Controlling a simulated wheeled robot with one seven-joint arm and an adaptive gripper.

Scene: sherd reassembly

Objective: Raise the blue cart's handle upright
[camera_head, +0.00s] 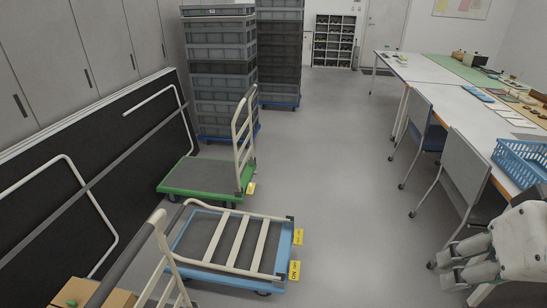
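The blue cart (281,262) stands on the floor at the lower middle of the head view, with a grey deck edged in blue. Its cream tube handle (236,238) is folded down flat over the deck, its bars running across it. Two yellow tags (296,254) hang at the cart's right edge, near the handle's hinge end. My gripper (443,268) is at the lower right, well apart from the cart and pointing left. Its two fingers look parted, with nothing seen between them.
A green cart (200,176) with its handle upright stands just behind. Another cream handle (160,240) rises at the lower left, beside a cardboard box (98,292). Tables and chairs (462,165) line the right. The grey floor (345,190) between is clear.

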